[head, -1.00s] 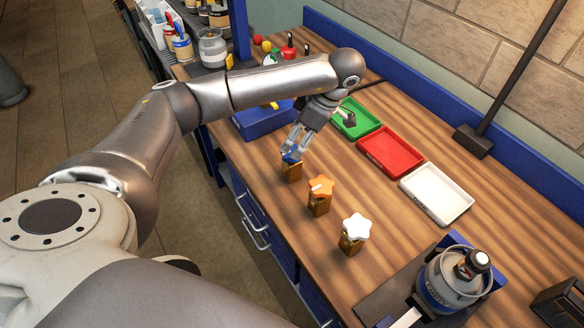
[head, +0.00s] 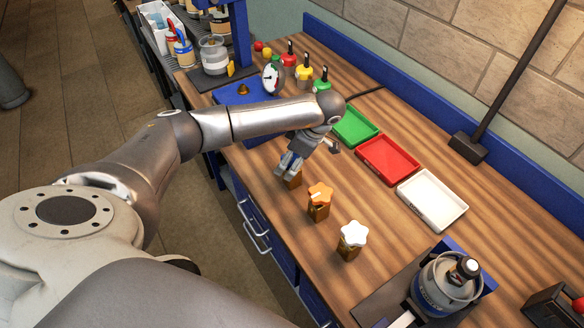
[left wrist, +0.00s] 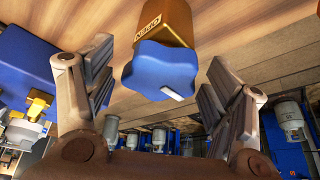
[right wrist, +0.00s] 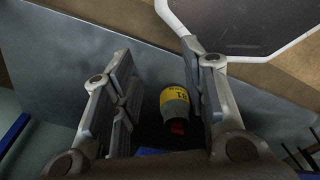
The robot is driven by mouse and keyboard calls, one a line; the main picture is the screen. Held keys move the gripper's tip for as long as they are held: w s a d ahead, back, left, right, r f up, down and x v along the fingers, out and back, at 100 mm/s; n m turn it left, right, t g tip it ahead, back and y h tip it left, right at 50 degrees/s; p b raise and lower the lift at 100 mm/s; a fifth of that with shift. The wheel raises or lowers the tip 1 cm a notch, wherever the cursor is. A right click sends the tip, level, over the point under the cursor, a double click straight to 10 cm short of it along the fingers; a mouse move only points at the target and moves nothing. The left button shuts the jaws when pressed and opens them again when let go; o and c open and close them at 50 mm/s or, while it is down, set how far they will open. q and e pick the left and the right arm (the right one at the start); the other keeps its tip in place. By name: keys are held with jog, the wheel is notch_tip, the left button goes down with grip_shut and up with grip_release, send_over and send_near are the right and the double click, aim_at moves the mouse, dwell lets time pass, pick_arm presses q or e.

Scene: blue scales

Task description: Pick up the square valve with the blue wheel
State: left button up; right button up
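The valve with the blue wheel (left wrist: 163,72) shows in the left wrist view, its brass square body (left wrist: 168,20) above the wheel in the picture. In the head view only its brass body (head: 294,181) shows, with the wheel hidden by my left gripper (head: 289,165). In the left wrist view the gripper's fingers stand apart on both sides of the wheel, with gaps between them and it. The left gripper is open and holds nothing. My right gripper (right wrist: 157,60) shows in the right wrist view with its fingers apart and nothing held.
Valves with an orange wheel (head: 320,192) and a white wheel (head: 353,233) stand nearby in a row. Green (head: 355,125), red (head: 388,159) and white (head: 432,199) trays lie behind. A blue case (head: 240,93) and gauge (head: 272,76) are at the back left.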

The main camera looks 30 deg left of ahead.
pick_arm(q)
grip_shut()
dwell(0.3)
jog(key=shift+w+r, duration=0.1)
